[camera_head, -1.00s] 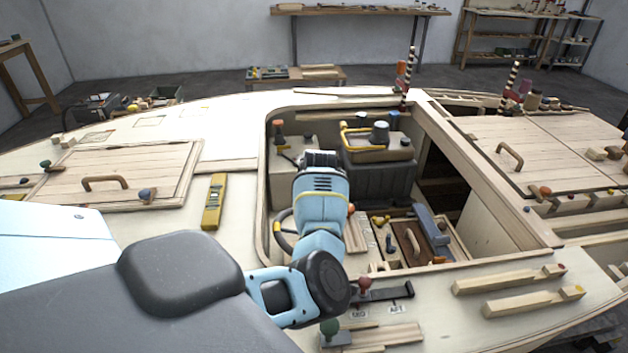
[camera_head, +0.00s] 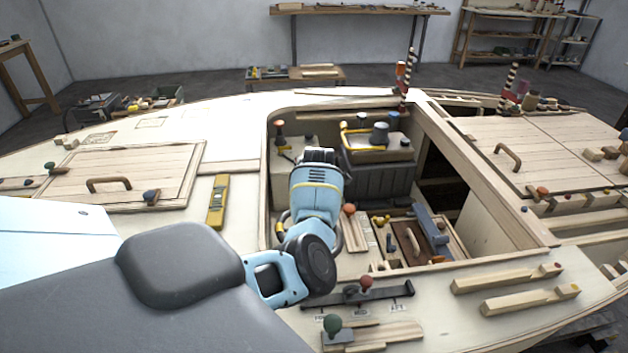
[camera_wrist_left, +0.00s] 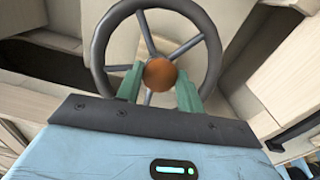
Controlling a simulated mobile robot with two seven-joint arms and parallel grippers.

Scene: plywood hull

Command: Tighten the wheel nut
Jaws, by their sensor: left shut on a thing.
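The steering wheel (camera_wrist_left: 209,42) has a dark grey rim and spokes and fills the upper middle of the left wrist view. The round orange-brown wheel nut (camera_wrist_left: 160,74) sits at its hub. My left gripper (camera_wrist_left: 158,85) has its green fingers on either side of the nut and is shut on it. In the head view my blue left arm reaches down into the cockpit and hides the nut, the fingers and most of the wheel; a bit of rim (camera_head: 281,226) shows beside the arm. My right gripper is not in view.
A yellow level (camera_head: 217,202) lies on the left deck. A lever plate with a red knob (camera_head: 366,282) is in front.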

